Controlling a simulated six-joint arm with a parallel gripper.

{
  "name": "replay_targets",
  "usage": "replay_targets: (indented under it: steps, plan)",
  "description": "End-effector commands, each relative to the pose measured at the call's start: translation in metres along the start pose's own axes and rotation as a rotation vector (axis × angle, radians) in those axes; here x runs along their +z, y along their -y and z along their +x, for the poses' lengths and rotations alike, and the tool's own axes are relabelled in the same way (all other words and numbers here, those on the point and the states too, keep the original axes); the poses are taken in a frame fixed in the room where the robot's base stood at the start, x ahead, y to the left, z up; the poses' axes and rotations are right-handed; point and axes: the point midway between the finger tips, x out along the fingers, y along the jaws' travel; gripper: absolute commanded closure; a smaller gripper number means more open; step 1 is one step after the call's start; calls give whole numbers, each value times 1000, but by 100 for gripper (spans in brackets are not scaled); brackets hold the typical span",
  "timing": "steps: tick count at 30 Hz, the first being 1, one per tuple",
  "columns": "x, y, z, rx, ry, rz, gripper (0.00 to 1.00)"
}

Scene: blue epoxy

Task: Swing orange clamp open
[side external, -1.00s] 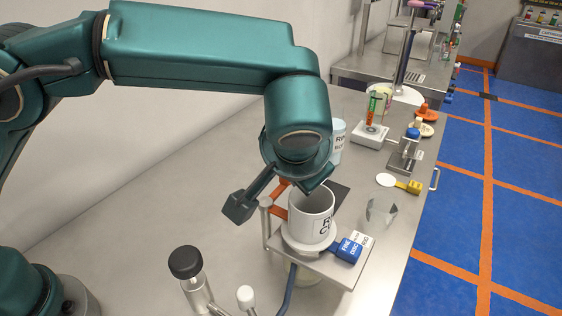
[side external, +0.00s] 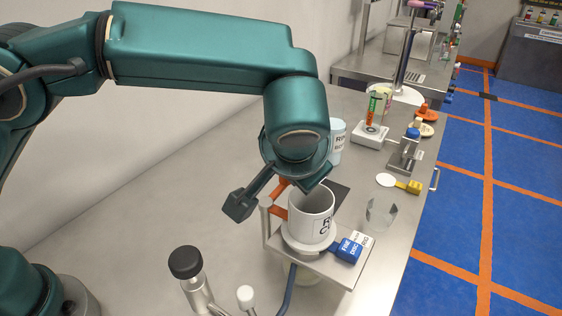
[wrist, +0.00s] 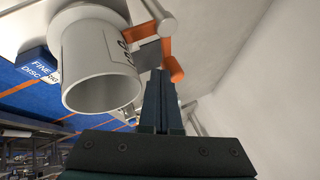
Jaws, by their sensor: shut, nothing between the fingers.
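The orange clamp (side external: 280,213) sits at the left side of the white cup (side external: 311,213), beside a metal post (side external: 266,222). In the wrist view the clamp (wrist: 173,68) shows as a bent orange piece right of the cup (wrist: 88,68). My gripper (wrist: 158,74) is shut and empty, its fingertips close beside the clamp's orange arm. I cannot tell whether they touch it. In the side view my wrist hangs over the cup and hides the fingertips and part of the clamp.
The cup stands on a small raised metal platform (side external: 335,268) with a blue-tagged part (side external: 347,251). A clear beaker (side external: 381,212) is to the right. The bench at left is clear.

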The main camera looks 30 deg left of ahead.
Motion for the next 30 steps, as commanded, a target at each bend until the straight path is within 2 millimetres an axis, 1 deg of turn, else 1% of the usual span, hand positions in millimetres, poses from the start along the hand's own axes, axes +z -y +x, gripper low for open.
replay_targets:
  steps: [20,26,30]
  plan:
    - [-2,9,5,-2,0,-2,100]
    - [-2,13,9,-57,55,-107,100]
    - [-1,19,10,-62,60,-114,100]
